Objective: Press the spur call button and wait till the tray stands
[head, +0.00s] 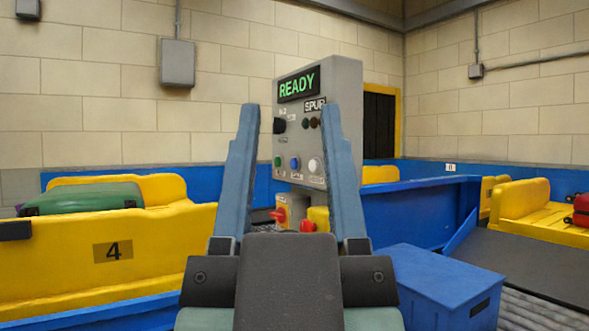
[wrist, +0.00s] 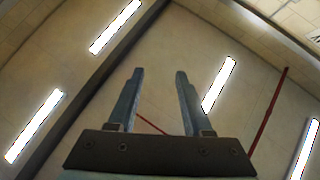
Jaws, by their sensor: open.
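A grey control panel (head: 345,90) stands ahead in the head view, with a display (head: 299,84) reading READY in green and a plate (head: 314,104) reading SPUR. Along its lower part are a green button (head: 277,162), a blue button (head: 295,163) and a white button (head: 315,165). I cannot tell which is the spur call button. A yellow tray (head: 60,247) marked 4 stands at the left with a green suitcase (head: 85,198) in it. My gripper (head: 290,112) is open and empty, raised in front of the panel. In the wrist view my gripper (wrist: 158,75) points at the ceiling.
A red emergency-type knob (head: 307,226) and a red-handled switch (head: 280,214) sit below the panel. A blue box (head: 438,285) stands at the right front, beside rollers (head: 530,312). Another yellow tray (head: 525,208) with a red case (head: 581,210) is at the far right.

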